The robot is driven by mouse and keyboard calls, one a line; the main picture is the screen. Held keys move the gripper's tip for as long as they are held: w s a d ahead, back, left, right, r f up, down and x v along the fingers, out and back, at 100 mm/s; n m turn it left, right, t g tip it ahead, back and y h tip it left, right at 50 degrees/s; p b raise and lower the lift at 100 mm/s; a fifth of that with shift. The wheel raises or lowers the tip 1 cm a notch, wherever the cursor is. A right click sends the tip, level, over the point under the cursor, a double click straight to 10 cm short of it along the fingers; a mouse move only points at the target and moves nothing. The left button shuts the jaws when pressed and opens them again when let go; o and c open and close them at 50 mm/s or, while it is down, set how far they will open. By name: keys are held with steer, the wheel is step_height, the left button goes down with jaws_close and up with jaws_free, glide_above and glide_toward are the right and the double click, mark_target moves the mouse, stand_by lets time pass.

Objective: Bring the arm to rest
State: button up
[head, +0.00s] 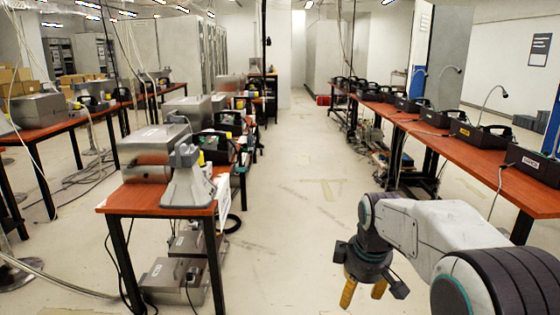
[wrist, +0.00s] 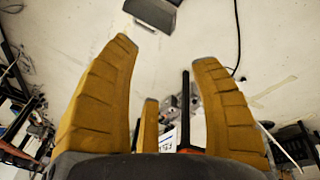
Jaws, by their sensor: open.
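My gripper (head: 363,291) hangs at the lower right of the head view, over the aisle floor, with its orange fingers pointing down. My arm reaches in from the lower right corner, bent down at the wrist. In the wrist view the gripper's (wrist: 165,60) orange fingers are spread apart. Nothing is held between them. Pale floor shows beyond the fingertips.
A table (head: 139,203) with grey metal units stands at the left. A long table (head: 475,156) with several dark paging phone consoles runs along the right, close behind my arm. The aisle floor (head: 300,200) between them is clear. Cables lie on the left floor.

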steer(key=s+r+m+p, duration=0.4)
steer(key=s+r+p, duration=0.5)
steer(key=s, duration=0.4)
steer(key=s+r+m+p, duration=0.4)
steer(key=s+r+p, duration=0.5)
steer(key=s+r, duration=0.2)
steer(key=shift+s+d+m+t+p, duration=0.3)
steer(key=shift+s+d+m+p, duration=0.1)
steer(key=shift+s, duration=0.7)
steer(key=shift+c, duration=0.3)
